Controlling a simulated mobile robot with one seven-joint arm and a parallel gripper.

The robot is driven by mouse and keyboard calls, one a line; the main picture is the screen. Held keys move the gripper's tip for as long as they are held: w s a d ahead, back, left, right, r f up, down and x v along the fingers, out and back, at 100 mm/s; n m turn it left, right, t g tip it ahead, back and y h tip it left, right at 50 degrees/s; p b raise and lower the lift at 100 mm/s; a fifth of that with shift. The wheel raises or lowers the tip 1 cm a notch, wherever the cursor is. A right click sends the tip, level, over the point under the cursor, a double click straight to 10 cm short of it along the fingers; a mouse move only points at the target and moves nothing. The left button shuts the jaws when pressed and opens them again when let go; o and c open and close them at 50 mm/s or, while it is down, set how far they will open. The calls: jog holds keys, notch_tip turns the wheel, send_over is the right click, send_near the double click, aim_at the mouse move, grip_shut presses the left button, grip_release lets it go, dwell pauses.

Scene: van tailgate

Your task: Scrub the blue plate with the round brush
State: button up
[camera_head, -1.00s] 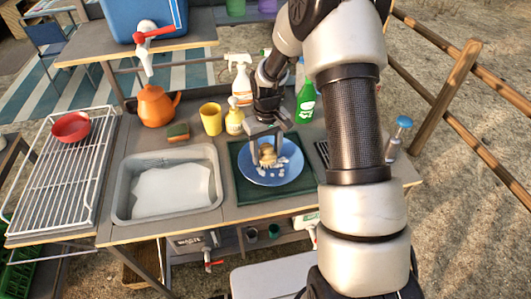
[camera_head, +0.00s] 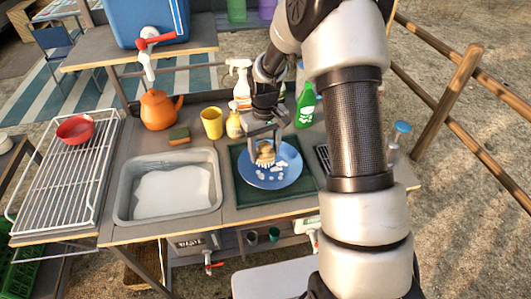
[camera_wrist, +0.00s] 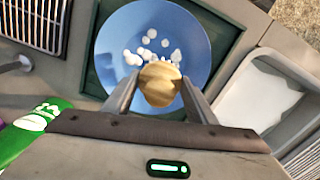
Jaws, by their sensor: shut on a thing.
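The blue plate (camera_head: 283,178) lies on a dark green mat (camera_head: 305,187) on the counter, right of the sink. White patches of foam or residue (camera_head: 277,170) show on it. My gripper (camera_head: 265,146) is over the plate and shut on the round brush (camera_head: 265,157), which has a tan wooden body and pale bristles facing down. The bristles are at the plate's surface; contact cannot be told for sure. In the wrist view the brush (camera_wrist: 160,84) sits between the two fingers, in front of the blue plate (camera_wrist: 113,47).
A grey sink (camera_head: 118,200) with whitish water is left of the mat. A sponge (camera_head: 179,135), yellow cup (camera_head: 212,123), orange kettle (camera_head: 158,110) and several bottles, one green (camera_head: 305,106), stand behind. A wire rack (camera_head: 62,185) with a red bowl (camera_head: 75,128) is far left.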

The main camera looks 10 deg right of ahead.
aim_at(264, 144)
jog(key=shift+r+p, duration=1.3)
jog(key=shift+r, duration=1.2)
